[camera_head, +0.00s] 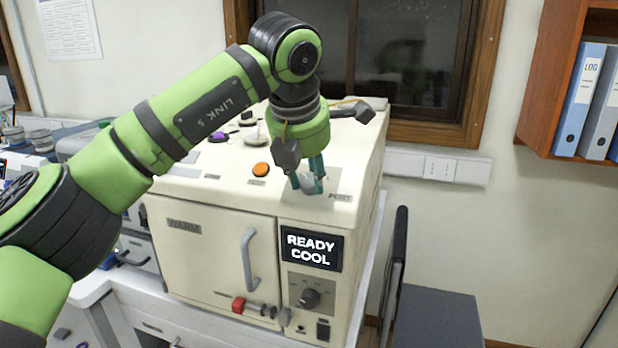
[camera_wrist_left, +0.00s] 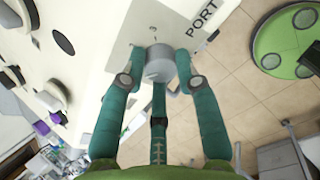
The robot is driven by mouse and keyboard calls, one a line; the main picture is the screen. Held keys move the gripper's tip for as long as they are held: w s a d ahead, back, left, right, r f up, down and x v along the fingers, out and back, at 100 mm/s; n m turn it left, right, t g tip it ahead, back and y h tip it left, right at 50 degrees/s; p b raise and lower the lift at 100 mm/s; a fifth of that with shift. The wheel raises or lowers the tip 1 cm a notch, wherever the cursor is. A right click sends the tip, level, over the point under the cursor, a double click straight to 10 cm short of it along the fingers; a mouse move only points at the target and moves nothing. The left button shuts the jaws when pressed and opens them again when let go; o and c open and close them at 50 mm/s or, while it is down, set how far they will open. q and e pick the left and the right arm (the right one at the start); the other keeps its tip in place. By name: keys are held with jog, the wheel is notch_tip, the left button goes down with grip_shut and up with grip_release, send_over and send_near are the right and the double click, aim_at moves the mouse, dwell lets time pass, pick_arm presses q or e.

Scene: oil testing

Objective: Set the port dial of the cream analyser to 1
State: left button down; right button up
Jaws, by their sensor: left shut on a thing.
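The cream analyser (camera_head: 210,245) stands on the bench, its screen (camera_head: 312,248) reading READY COOL. A dark round dial (camera_head: 310,298) with small marks around it sits on the front below the screen; I cannot read its setting. My left gripper (camera_head: 309,187) points down at the analyser's top, by the PORT lettering. Its teal fingers are shut on a grey cylinder (camera_wrist_left: 159,64), which shows pale and partly hidden in the head view (camera_head: 311,184). I cannot tell whether the cylinder is seated in the top or raised. My right gripper is in neither view.
An orange button (camera_head: 261,169) and several small knobs lie left of the gripper on the analyser's top. A door handle (camera_head: 250,258) and a red-ended fitting (camera_head: 240,304) stick out at the front. A dark chair (camera_head: 430,315) stands to the right.

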pick_arm(q)
jog(key=shift+f+n, duration=0.3)
jog(key=shift+f, duration=0.1)
jog(key=c, duration=0.9)
grip_release()
jog(key=shift+s, duration=0.1)
jog(key=shift+r, duration=0.15)
jog(key=shift+r, duration=0.15)
jog(key=shift+a+r, duration=0.1)
jog(key=shift+r, duration=0.2)
jog(key=v, duration=1.1)
jog(key=shift+s, duration=0.1)
